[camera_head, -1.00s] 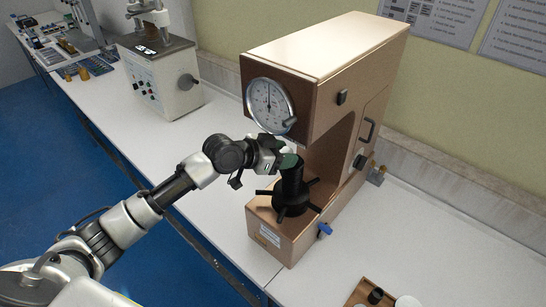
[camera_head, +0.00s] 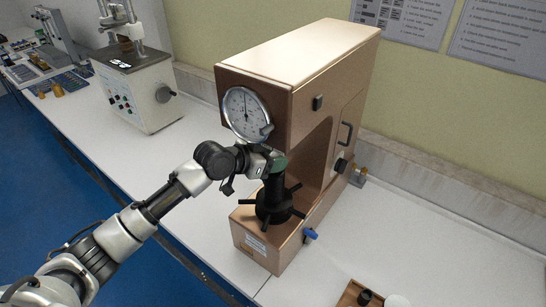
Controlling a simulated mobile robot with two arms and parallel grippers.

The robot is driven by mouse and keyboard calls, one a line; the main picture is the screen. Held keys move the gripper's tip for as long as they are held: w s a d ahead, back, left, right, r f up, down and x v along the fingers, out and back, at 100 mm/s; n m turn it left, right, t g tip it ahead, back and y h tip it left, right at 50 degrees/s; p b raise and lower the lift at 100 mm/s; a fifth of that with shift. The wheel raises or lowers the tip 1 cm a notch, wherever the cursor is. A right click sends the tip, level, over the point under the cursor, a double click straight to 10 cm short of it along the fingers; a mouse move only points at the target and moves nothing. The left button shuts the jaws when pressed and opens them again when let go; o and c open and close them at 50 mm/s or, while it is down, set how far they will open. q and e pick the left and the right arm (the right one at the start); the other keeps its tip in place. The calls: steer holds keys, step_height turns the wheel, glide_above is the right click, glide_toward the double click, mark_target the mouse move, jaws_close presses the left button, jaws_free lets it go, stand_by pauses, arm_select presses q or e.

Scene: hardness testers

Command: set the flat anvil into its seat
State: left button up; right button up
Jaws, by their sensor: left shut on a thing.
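My left gripper (camera_head: 268,165) is at the top of the black elevating screw (camera_head: 275,188) of the brown hardness tester (camera_head: 300,80), below its dial. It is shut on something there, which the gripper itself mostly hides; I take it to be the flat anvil. A dark green part shows right at the fingertips, and I cannot tell whether it belongs to the gripper or the tester. The seat at the top of the screw is hidden, so I cannot tell whether the held piece touches it. My right gripper is not in view.
The black handwheel (camera_head: 274,207) has spokes sticking out around the screw. A wooden tray (camera_head: 350,294) with small parts lies at the front right. A grey tester (camera_head: 137,88) stands at the back left.

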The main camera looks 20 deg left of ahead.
arm_select(q)
steer(key=shift+f+b, duration=0.45)
steer(key=shift+f, duration=0.15)
stand_by(0.3)
steer(key=o, duration=0.9)
steer(key=shift+c, duration=0.9)
steer(key=s+a+p, duration=0.1)
steer(key=s+a, duration=0.3)
steer(key=s, duration=0.1)
steer(key=shift+s+a+r, duration=0.2)
steer(key=shift+s+a, duration=0.05)
steer(key=shift+f, duration=0.1)
